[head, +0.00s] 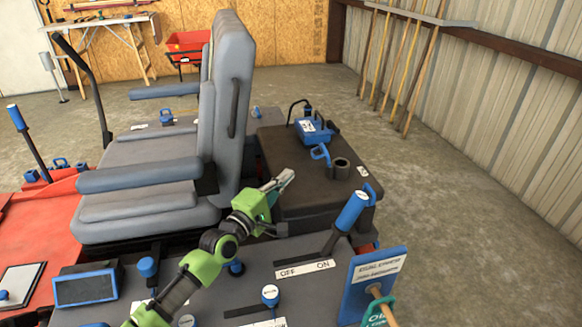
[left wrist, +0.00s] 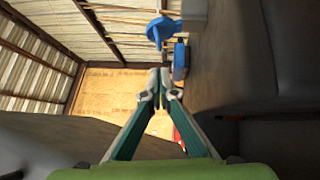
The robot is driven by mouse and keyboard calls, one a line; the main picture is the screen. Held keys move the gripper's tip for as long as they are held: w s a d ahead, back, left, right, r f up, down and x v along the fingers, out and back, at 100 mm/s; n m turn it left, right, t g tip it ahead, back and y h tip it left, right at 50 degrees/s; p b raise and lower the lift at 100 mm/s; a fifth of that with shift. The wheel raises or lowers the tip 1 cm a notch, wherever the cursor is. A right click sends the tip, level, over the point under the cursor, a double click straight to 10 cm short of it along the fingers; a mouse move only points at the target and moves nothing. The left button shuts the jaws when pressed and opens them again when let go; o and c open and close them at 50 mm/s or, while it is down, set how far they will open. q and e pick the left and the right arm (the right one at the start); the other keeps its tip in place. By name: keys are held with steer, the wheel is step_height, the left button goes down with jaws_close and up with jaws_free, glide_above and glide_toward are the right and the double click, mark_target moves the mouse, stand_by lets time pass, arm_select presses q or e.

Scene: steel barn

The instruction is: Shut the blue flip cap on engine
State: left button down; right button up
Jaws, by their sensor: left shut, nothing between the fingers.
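The blue flip cap (head: 320,153) stands raised, tipped away from a short dark filler neck (head: 341,170) on the dark engine cover (head: 283,150). The neck's mouth is uncovered. My left gripper (head: 287,178) is shut and empty, to the left of and lower in the picture than the cap, apart from it. In the left wrist view the shut fingertips (left wrist: 161,76) are in the middle. A blue round part (left wrist: 160,31) shows above them there; I cannot tell whether it is the cap. My right gripper is not in view.
A blue box (head: 314,132) with a black hose sits behind the cap. The grey seat (head: 228,100) rises left of the gripper. A blue-handled lever (head: 352,210) and a blue sign (head: 375,283) stand at the front right. Open floor (head: 460,200) lies to the right.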

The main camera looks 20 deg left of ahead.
mark_target(320, 157)
arm_select(q)
steer(key=b+x, duration=0.1)
steer(key=x, duration=0.6)
steer(key=shift+w+d, duration=0.2)
steer(key=shift+w, duration=0.15)
steer(key=shift+w+d+b, duration=0.15)
steer(key=shift+w+b, duration=0.15)
steer(key=shift+w, duration=0.2)
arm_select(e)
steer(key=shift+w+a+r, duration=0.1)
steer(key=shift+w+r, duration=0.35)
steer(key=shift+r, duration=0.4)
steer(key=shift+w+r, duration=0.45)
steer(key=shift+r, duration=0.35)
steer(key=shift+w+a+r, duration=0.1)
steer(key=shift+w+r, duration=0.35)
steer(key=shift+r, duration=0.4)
arm_select(q)
steer(key=shift+r, duration=0.15)
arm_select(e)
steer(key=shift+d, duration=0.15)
